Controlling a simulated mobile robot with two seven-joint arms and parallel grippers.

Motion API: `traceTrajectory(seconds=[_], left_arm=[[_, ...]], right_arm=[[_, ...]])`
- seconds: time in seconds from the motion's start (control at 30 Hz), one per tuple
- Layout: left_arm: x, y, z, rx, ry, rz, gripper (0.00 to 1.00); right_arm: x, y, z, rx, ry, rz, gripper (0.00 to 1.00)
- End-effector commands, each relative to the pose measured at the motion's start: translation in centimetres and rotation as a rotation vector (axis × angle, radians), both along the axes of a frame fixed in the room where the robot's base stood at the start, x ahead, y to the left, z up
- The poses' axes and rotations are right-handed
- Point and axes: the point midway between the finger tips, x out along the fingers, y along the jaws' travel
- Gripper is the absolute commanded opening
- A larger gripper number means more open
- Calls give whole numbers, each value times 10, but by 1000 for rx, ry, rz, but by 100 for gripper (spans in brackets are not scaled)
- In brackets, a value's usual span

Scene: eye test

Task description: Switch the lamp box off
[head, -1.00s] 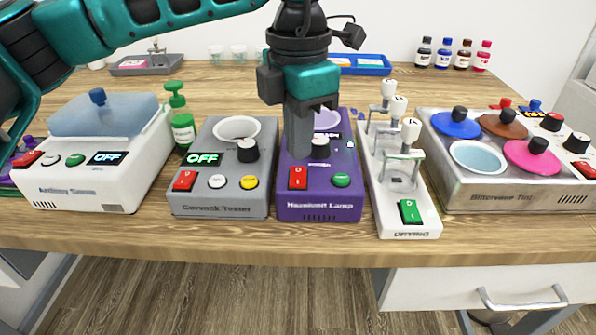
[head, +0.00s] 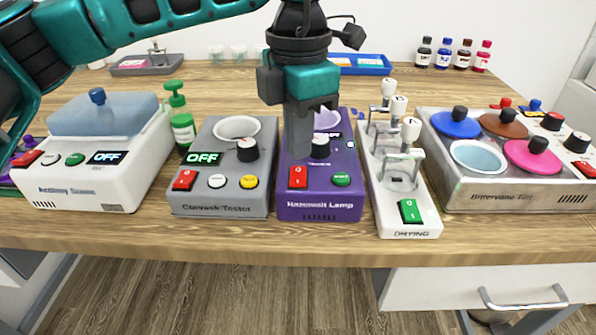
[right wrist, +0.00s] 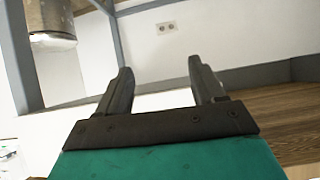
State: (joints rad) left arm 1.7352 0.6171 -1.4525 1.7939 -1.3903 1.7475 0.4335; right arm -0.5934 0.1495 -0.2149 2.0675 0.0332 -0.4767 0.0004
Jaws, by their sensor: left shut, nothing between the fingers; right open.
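The lamp box (head: 320,207) is purple, lettered "Hazemist Lamp", and stands near the table's front edge in the head view. It has a red rocker switch (head: 298,177), a green button (head: 341,179), a black knob (head: 320,148) and a pale round dish (head: 328,120). Its display is mostly hidden behind my gripper, so I cannot read it. My left gripper (head: 298,156) is shut and empty, pointing down over the box, left of the knob and behind the red switch; contact is unclear. My right gripper (right wrist: 160,70) is open and empty in the right wrist view.
A grey tester (head: 218,205) reading OFF stands close left of the lamp box, and a white drying stand (head: 410,233) close right. Further out are a white box (head: 75,195) reading OFF and a metal dye bath (head: 510,197).

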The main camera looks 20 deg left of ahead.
Motion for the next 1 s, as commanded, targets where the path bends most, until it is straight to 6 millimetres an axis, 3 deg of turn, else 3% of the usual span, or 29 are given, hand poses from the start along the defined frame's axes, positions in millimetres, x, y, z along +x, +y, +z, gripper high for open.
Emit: traceTrajectory(seconds=[1.0], left_arm=[[0,0,-16,0,0,0,0]], right_arm=[[0,0,-13,0,-1,0,68]])
